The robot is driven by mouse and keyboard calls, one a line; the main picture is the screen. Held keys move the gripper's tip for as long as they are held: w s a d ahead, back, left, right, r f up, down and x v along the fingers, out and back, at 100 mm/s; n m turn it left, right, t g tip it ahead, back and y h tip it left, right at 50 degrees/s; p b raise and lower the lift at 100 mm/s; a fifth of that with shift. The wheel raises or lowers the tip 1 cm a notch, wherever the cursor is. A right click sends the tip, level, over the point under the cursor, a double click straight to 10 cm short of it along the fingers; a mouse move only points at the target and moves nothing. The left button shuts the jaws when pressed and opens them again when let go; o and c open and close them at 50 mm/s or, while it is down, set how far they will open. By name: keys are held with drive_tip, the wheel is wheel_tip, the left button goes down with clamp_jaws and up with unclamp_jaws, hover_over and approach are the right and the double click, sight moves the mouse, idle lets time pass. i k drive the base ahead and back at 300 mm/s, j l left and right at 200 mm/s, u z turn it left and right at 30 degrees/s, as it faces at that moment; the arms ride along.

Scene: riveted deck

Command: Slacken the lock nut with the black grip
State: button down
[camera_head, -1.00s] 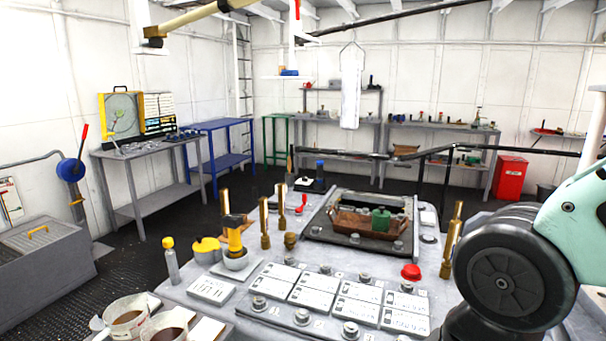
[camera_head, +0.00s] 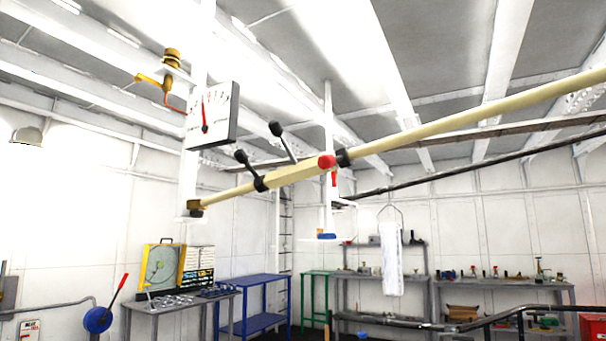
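A cream rod (camera_head: 430,124) crosses the upper room at a slant, with a thicker cream middle body (camera_head: 296,174). At the left end of this body is a dark nut (camera_head: 260,184); a short lever with a black grip (camera_head: 241,156) rises from it, leaning left. A second black-tipped lever (camera_head: 276,128) rises from behind the middle body; where it joins is hidden. At the right end is another dark nut (camera_head: 343,158), with a red ball grip (camera_head: 326,161) beside it. My gripper is not in view.
A dial board with a red needle (camera_head: 212,116) hangs on a white post behind the rod's left end. A yellow fitting (camera_head: 172,60) is above it. A white post (camera_head: 328,120) hangs behind the middle body. Benches, including a blue one (camera_head: 252,300), stand far below.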

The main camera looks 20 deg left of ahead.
sight(240, 154)
drive_tip(key=j+z, duration=0.35)
drive_tip(key=j, duration=0.15)
drive_tip(key=k+j+z, duration=0.1)
drive_tip(key=j+z, duration=0.3)
drive_tip(key=k+j, duration=0.1)
drive_tip(key=j, duration=0.3)
drive_tip(key=k+j+z, duration=0.15)
drive_tip(key=j, duration=0.3)
drive_tip(key=k+j, duration=0.1)
drive_tip(key=j, duration=0.3)
drive_tip(key=k+j+z, duration=0.15)
drive_tip(key=j, duration=0.25)
drive_tip(key=k+j, duration=0.15)
drive_tip(key=j, duration=0.25)
drive_tip(key=k+j+z, duration=0.1)
drive_tip(key=j, duration=0.3)
drive_tip(key=k, duration=0.05)
